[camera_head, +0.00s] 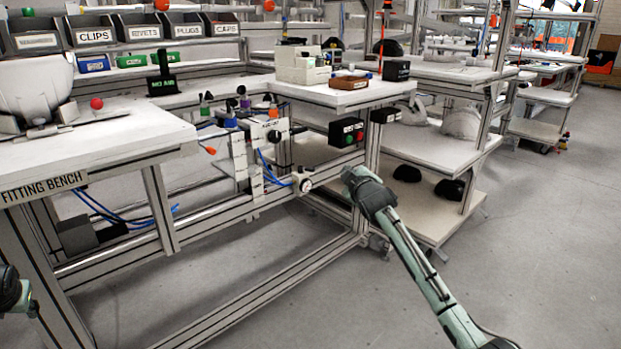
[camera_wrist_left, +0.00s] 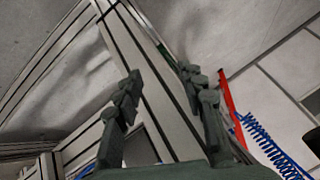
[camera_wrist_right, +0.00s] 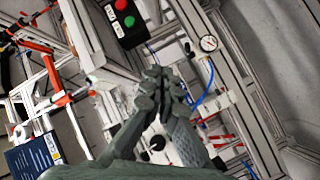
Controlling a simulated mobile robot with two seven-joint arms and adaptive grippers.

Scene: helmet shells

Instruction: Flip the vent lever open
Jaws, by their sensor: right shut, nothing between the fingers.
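I cannot tell for certain which part is the vent lever. An orange lever (camera_head: 208,149) juts out at the left of the white pneumatic panel (camera_head: 270,132) under the fitting bench. In the right wrist view, red handles (camera_wrist_right: 218,141) show beside the white valve parts, partly behind my fingers. My right gripper (camera_head: 350,176) is in front of the bench frame, right of the round gauge (camera_head: 305,186). Its fingertips (camera_wrist_right: 158,76) meet, with nothing between them. My left gripper (camera_wrist_left: 160,88) has its fingers apart and empty; only part of my left arm shows at the head view's left edge.
A black box with green and red buttons (camera_head: 346,132) hangs under the bench edge, above the gauge. Blue hoses (camera_head: 272,168) loop beside the panel. Metal frame rails run below. Shelves with dark helmet shells (camera_head: 450,190) stand behind my right gripper. The floor at right is clear.

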